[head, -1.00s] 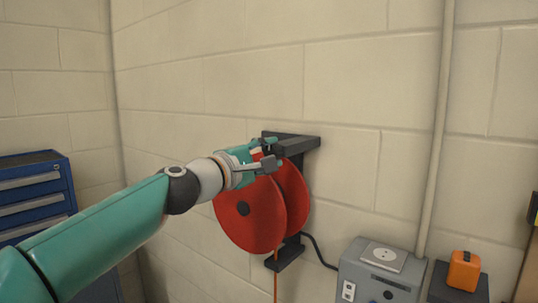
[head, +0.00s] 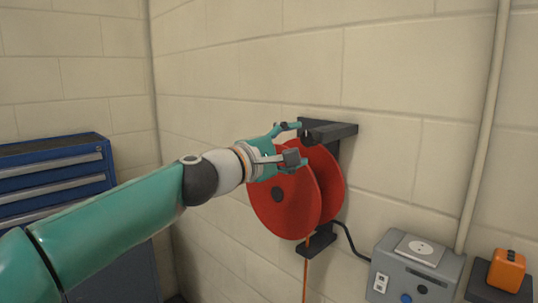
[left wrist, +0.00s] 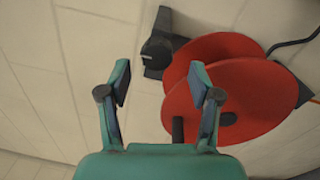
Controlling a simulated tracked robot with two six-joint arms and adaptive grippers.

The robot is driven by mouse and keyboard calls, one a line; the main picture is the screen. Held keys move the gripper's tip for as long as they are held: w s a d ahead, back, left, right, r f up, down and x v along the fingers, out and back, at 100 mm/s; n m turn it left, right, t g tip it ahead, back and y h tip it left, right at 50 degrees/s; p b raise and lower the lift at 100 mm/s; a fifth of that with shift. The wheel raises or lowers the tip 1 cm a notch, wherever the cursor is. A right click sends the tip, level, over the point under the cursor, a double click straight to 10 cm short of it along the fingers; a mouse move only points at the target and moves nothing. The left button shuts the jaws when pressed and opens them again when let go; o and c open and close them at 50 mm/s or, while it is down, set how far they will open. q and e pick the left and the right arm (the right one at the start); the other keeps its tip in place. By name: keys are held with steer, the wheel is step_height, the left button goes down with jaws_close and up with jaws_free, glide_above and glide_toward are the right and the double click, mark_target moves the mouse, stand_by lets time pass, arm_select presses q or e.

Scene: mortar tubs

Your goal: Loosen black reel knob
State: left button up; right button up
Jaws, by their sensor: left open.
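A red reel (head: 285,205) hangs from a black wall bracket (head: 340,131). A small dark knob-like part (head: 311,136) shows at the bracket's front, just past my fingertips. In the left wrist view this black knob (left wrist: 157,47) sits beyond the gap between the fingers, apart from them. My left gripper (head: 291,142) is open and empty, in front of the reel's upper edge. My right gripper is not in view.
An orange cord (head: 305,275) hangs below the reel, and a black cable runs to a grey box (head: 418,272) at the lower right. A blue drawer cabinet (head: 55,170) stands at the left. The wall above the bracket is clear.

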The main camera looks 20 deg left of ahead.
arm_select(q)
steer(key=v, duration=0.8)
steer(key=shift+s, duration=0.15)
steer(key=shift+a+f, duration=0.1)
steer(key=shift+f, duration=0.05)
